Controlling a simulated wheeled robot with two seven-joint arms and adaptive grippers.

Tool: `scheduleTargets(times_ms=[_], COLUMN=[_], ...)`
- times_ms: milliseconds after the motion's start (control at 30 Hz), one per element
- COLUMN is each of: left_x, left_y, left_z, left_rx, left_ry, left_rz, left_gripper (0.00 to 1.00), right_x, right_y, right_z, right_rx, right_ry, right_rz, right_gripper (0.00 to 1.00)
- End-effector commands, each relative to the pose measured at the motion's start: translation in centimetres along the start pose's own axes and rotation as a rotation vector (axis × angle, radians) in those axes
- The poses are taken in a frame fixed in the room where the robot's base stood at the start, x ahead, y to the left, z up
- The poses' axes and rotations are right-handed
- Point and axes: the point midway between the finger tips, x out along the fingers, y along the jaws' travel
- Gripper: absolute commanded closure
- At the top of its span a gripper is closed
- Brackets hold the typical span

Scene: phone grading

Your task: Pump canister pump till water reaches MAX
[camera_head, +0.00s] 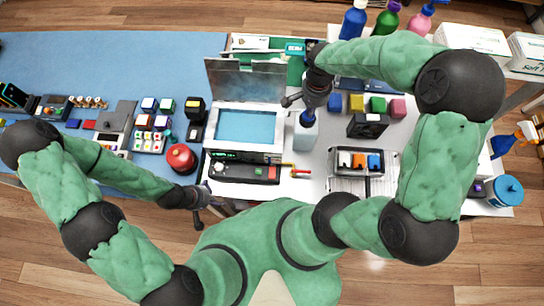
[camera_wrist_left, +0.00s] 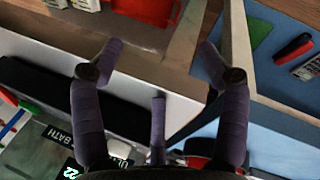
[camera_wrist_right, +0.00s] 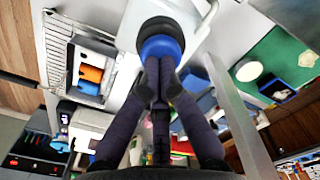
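The canister (camera_head: 304,136) is a pale bottle with a blue pump top, standing right of the open case on the table. In the right wrist view its blue pump top (camera_wrist_right: 161,47) shows straight ahead of my fingers, with its pale body behind. My right gripper (camera_head: 300,101) is above the canister with its fingers brought together; the tips (camera_wrist_right: 158,82) are at the blue top, and I cannot tell whether they touch it. The water level and any MAX mark cannot be made out. My left gripper (camera_wrist_left: 160,74) is open and empty near the table's front edge.
An open case (camera_head: 245,107) with a blue inside stands left of the canister. A black device (camera_head: 245,172) lies in front of it. A red round button (camera_head: 181,157) is on the left table.

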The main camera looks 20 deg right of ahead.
Motion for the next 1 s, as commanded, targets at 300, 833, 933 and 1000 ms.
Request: scheduleTargets(times_ms=[300,833,933,1000], left_x=[-0.4,-2.9,-3.4,-3.7], left_y=[-0.2,0.8,1.0,1.1], left_z=[0.9,0.4,0.4,0.4], left_rx=[-0.025,-0.013,-0.013,-0.012], left_ry=[-0.022,-0.008,-0.007,-0.007], left_rz=[-0.004,-0.003,-0.003,-0.003], left_gripper=[0.6,0.6,0.6,0.6], right_x=[-0.8,-4.5,-5.2,-5.7], right_y=[0.0,0.0,0.0,0.0], right_z=[0.1,0.0,0.0,0.0], right_rx=[-0.001,-0.001,0.0,0.0], right_ry=[-0.001,0.0,0.0,0.0], right_rz=[0.0,-0.001,-0.001,-0.001], right_gripper=[1.0,1.0,1.0,1.0])
